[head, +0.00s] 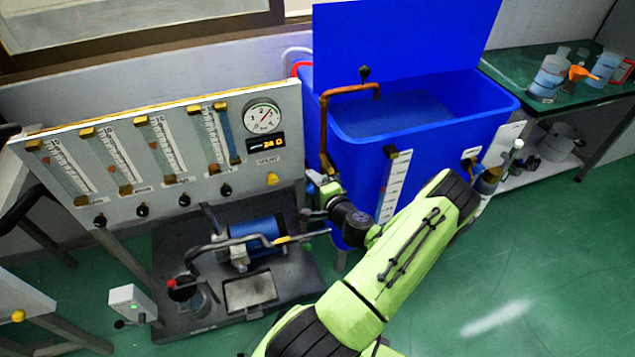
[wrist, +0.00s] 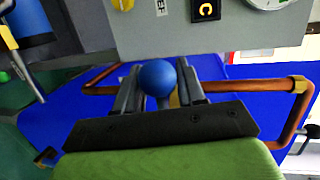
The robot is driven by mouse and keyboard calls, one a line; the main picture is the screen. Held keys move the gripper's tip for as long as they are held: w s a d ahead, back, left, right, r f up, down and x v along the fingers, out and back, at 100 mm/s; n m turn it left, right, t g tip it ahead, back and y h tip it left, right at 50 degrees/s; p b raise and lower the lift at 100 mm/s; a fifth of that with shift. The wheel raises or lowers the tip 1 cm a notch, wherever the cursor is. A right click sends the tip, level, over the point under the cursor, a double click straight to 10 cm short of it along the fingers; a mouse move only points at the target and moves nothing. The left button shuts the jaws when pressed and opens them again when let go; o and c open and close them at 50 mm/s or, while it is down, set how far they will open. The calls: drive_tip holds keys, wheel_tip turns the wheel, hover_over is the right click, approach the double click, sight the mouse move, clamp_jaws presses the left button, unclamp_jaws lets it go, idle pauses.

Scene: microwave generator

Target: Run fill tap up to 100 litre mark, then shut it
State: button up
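The blue tank (head: 440,160) stands with its lid up, and dull blue water (head: 405,112) shows inside. A copper fill pipe (head: 327,125) rises beside it and bends over its rim; it also shows in the wrist view (wrist: 240,87). A white scale strip (head: 394,187) is on the tank's front; its marks are too small to read. My gripper (head: 325,197) is low by the pipe's foot. In the wrist view a round blue knob (wrist: 157,77) sits between my gripper's fingers (wrist: 160,85), which appear closed around it. Water flow from the spout cannot be made out.
A grey panel (head: 200,150) with flow tubes, a dial gauge (head: 262,117) and a lit display stands left of the pipe. A pump rig (head: 255,240) is below it. A bench (head: 565,100) with bottles is at the right. Green floor is clear at lower right.

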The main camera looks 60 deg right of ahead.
drive_tip(key=p+v, duration=0.3)
drive_tip(key=v, duration=1.2)
drive_tip(key=shift+s+a, duration=0.25)
drive_tip(key=shift+a, duration=0.05)
drive_tip(key=shift+w+r, duration=0.1)
